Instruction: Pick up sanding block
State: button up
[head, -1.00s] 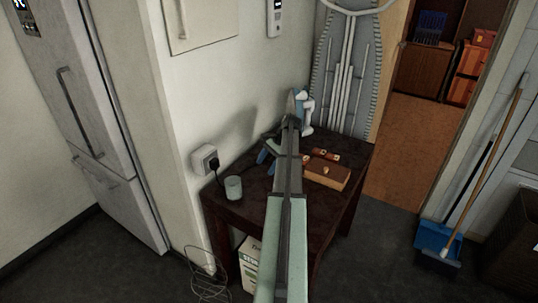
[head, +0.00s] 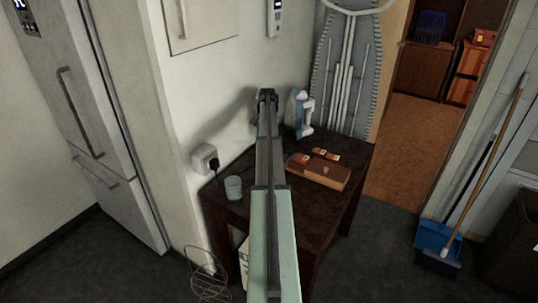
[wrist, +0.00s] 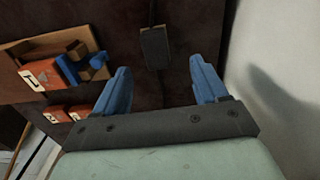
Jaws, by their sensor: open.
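A small dark grey block (wrist: 155,47), which looks like the sanding block, lies on the dark brown table (wrist: 125,15) in the wrist view. I cannot make it out in the head view, where my arm covers part of the table. My gripper (wrist: 162,84) has its two blue fingers spread apart with nothing between them. The block shows beyond the fingertips, between the two fingers in the picture and apart from both. In the head view my arm reaches over the table towards the wall, and the fingers are hidden.
A wooden tray (head: 335,179) on the table holds small things, with orange boxes (head: 326,154) by it. A white and blue iron (head: 301,112) stands at the back, near an ironing board (head: 350,75). A cup (head: 233,188) stands at the left edge, near the wall (head: 215,100).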

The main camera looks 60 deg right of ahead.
jog(key=shift+s+d+f, duration=0.1)
jog(key=shift+s+f, duration=0.1)
jog(key=shift+f, duration=1.8)
jog(key=shift+s+f, duration=0.15)
jog(key=shift+f, duration=1.8)
jog(key=c, duration=1.1)
jog(key=shift+r, duration=0.2)
notch_tip(320, 180, up, 10)
jog(key=shift+f, duration=0.1)
